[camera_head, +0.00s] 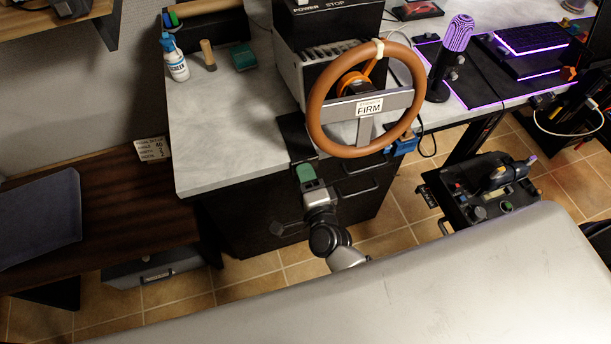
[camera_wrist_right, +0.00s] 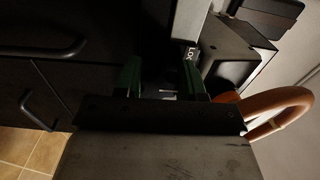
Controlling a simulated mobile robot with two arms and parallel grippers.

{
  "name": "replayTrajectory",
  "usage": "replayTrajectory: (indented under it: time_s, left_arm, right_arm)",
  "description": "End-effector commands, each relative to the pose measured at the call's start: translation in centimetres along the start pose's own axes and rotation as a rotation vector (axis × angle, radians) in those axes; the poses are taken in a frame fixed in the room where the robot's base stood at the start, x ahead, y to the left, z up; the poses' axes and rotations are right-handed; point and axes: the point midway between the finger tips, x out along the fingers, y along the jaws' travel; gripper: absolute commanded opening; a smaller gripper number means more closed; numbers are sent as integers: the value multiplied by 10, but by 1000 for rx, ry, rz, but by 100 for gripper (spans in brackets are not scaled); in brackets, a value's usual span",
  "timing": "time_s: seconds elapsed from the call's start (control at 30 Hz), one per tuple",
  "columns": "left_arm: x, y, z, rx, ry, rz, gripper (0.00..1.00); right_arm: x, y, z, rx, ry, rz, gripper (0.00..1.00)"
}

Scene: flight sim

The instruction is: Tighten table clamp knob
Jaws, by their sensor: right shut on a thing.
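The black table clamp (camera_head: 297,138) sits over the front edge of the grey desk, left of the brown steering wheel (camera_head: 318,128). My right gripper (camera_head: 307,174), with green fingers, is just below the clamp at the desk edge. In the right wrist view the two green fingers of my right gripper (camera_wrist_right: 160,76) stand apart with a dark thing between them, shut on the clamp knob. The knob's outline is mostly hidden by the fingers and shadow. My left gripper is not in view.
A black cabinet with handles (camera_head: 352,195) is under the desk (camera_head: 235,130), close to my right arm. A control box (camera_head: 490,190) with a joystick stands at right. A white spray bottle (camera_head: 175,60) is at the back left. The desk's left front is clear.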

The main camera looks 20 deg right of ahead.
Motion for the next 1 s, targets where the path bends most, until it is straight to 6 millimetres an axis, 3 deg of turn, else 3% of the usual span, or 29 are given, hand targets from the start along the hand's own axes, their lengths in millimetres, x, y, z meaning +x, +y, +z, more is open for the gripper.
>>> replayTrajectory:
  time_s: [0.1, 0.13, 0.3, 0.67, 1.0]
  left_arm:
    - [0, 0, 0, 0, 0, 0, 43]
    - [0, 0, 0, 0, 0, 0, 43]
    - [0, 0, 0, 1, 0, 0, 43]
    - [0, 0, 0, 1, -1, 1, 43]
    - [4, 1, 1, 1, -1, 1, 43]
  right_arm:
    - [0, 0, 0, -1, 1, 0, 16]
    - [0, 0, 0, -1, 1, 0, 41]
    - [0, 0, 0, -2, 0, 0, 65]
    - [-7, 1, 0, -2, 0, 2, 65]
    - [-70, 2, 0, -3, -1, 4, 65]
